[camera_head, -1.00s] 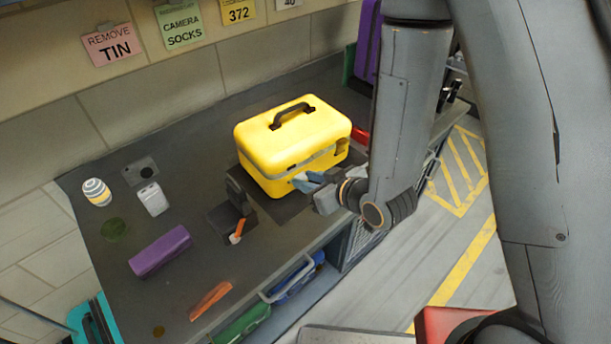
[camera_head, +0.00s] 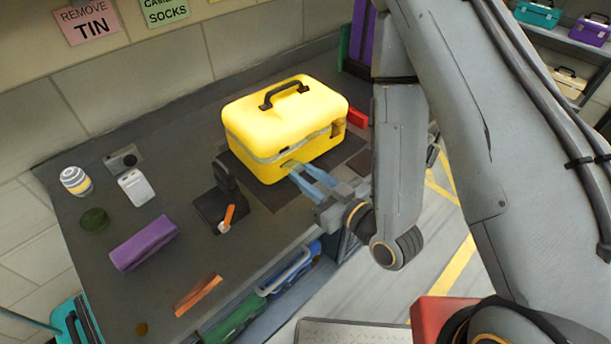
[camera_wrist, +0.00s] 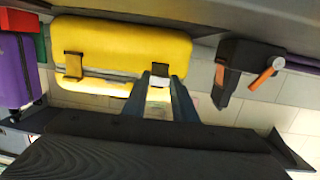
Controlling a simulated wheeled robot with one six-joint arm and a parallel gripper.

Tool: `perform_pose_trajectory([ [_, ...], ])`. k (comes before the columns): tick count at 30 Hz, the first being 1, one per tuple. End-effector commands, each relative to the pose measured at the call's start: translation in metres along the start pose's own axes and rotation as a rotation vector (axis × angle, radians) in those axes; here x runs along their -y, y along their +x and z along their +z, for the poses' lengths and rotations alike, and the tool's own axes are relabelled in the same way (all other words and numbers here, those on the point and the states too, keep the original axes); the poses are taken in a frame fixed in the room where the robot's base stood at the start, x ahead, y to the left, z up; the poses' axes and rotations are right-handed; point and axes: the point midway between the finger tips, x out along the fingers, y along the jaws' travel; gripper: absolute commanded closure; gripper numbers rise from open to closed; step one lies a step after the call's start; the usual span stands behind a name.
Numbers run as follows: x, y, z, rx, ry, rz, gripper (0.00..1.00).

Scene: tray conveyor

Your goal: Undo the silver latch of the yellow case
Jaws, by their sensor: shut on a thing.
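The yellow case (camera_head: 285,115) stands shut on the dark counter, its black handle on top. It also fills the top of the wrist view (camera_wrist: 120,42). The silver latch (camera_wrist: 158,81) is on its front, between my two fingers in the wrist view. My gripper (camera_wrist: 161,82) is shut on it; in the head view my gripper (camera_head: 297,172) reaches the case front from the lower right and its fingers cover the latch. A second, brass-coloured latch (camera_wrist: 74,66) is on the same front face, to the left in the wrist view and clear of my fingers.
A black stand with an orange-tipped lever (camera_head: 228,215) is left of the case. A purple block (camera_head: 144,243), a white box (camera_head: 136,186), a striped jar (camera_head: 75,180) and an orange bar (camera_head: 198,295) lie farther left. A red block (camera_head: 357,117) is behind the case's right end.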

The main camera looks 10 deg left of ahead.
Motion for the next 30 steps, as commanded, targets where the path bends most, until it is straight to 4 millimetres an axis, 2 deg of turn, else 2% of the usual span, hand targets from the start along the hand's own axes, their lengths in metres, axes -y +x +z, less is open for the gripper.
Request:
perform_pose_trajectory([
  [13,-0.0014,-0.0006,0.0010,-0.006,0.000,0.004,0.97],
  [14,-0.0014,-0.0006,0.0010,-0.006,0.000,0.004,0.72],
  [17,-0.0011,-0.0005,0.0008,-0.006,0.000,0.004,0.56],
  [26,-0.0002,-0.0011,0.0004,-0.007,0.000,0.001,0.56],
  [30,-0.0004,-0.0099,0.0002,-0.004,0.002,0.002,0.56],
])
